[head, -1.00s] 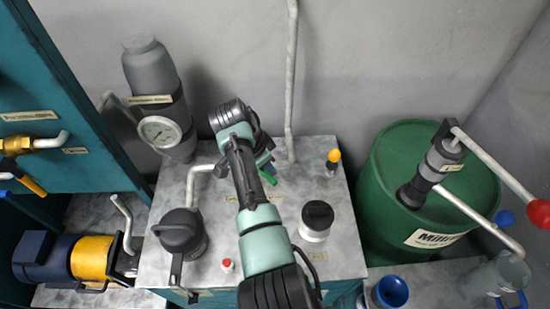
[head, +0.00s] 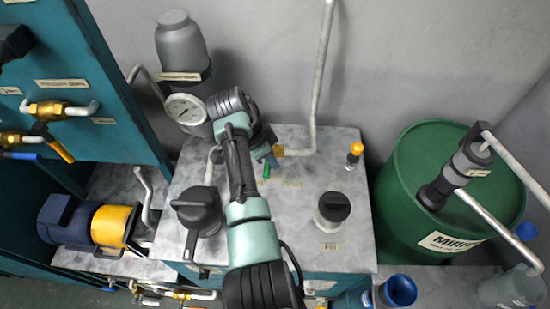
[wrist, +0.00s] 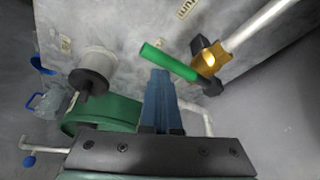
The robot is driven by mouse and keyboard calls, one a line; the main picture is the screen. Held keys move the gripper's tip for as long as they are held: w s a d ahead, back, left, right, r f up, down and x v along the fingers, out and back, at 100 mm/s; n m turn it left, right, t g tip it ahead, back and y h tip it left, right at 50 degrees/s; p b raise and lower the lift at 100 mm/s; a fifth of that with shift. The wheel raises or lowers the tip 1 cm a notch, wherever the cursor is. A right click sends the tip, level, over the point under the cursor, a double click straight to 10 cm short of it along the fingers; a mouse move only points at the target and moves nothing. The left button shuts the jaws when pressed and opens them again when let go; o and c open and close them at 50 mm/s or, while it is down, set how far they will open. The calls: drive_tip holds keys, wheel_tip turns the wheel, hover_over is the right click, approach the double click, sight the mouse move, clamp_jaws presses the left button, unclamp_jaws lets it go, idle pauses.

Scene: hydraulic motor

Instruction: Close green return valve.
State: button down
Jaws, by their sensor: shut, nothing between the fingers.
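The green return valve has a green lever handle (wrist: 168,60) on a brass body (wrist: 208,62) on a pale pipe in the wrist view.
A pressure gauge (head: 185,108) is at the left. A green barrel (head: 400,210) with a hand pump stands right.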

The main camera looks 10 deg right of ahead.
drive_tip(key=shift+a, duration=0.1)
idle(0.4)
wheel_tip(320, 180, up, 10)
drive_tip(key=b, duration=0.1)
drive_tip(key=shift+d, duration=0.3)
drive_tip(key=shift+r, duration=0.1)
idle(0.5)
